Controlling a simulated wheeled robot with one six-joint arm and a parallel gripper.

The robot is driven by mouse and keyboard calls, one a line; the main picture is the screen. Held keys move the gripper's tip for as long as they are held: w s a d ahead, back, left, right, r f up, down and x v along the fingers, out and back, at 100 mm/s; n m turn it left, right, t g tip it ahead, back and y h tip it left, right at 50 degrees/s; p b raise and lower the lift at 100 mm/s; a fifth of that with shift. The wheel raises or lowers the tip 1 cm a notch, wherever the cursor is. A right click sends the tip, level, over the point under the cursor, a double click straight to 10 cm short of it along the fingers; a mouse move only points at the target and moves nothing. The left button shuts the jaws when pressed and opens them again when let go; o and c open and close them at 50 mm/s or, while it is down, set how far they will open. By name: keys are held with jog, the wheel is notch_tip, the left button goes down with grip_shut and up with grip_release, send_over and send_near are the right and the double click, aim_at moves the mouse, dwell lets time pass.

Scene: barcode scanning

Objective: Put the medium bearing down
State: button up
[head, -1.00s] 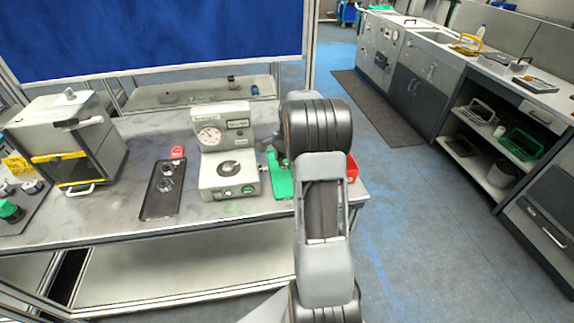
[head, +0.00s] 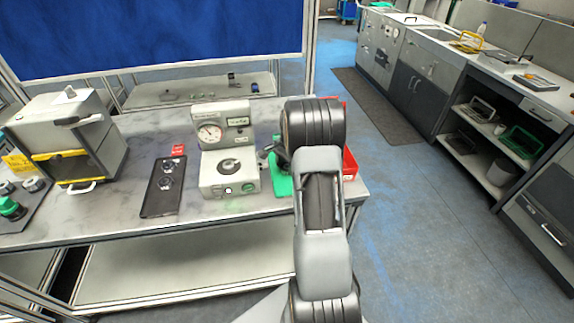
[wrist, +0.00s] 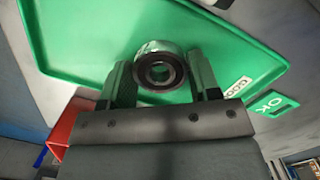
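The medium bearing (wrist: 160,70), a silver ring with a dark seal and a hole in the middle, sits between the two fingers of my gripper (wrist: 162,82) in the wrist view. The fingers flank it closely and look shut on it. Behind it lies the green tray (wrist: 85,30) with an "OK" tag. I cannot tell whether the bearing touches the tray. In the head view the green tray (head: 283,186) is partly hidden behind my arm, and the gripper and bearing are not clearly visible.
A red bin (head: 350,165) stands right of the green tray. A gauge device (head: 228,160) stands to its left, then a dark tray (head: 160,205) with small round parts and a box-shaped machine (head: 70,135). The table (head: 120,228) has clear room along its front.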

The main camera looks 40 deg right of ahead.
jog(key=o, duration=0.4)
jog(key=shift+r, duration=0.45)
jog(key=a+r+n, duration=0.2)
jog(key=a+r, duration=0.2)
jog(key=r, duration=1)
jog(key=s+a+r+n+t+h, duration=0.15)
jog(key=s+a+r+n, duration=0.25)
jog(key=s+a+n, duration=0.5)
jog(key=s+a+f+n+t, duration=0.1)
jog(key=s+a, duration=0.2)
jog(key=s+a+f+n+t, duration=0.1)
jog(key=s+a+n, duration=0.1)
jog(key=s+a, duration=0.1)
jog(key=s+a+f+n+t, duration=0.1)
jog(key=s+a+n, duration=0.1)
jog(key=s+a, duration=0.1)
jog(key=shift+a, duration=0.8)
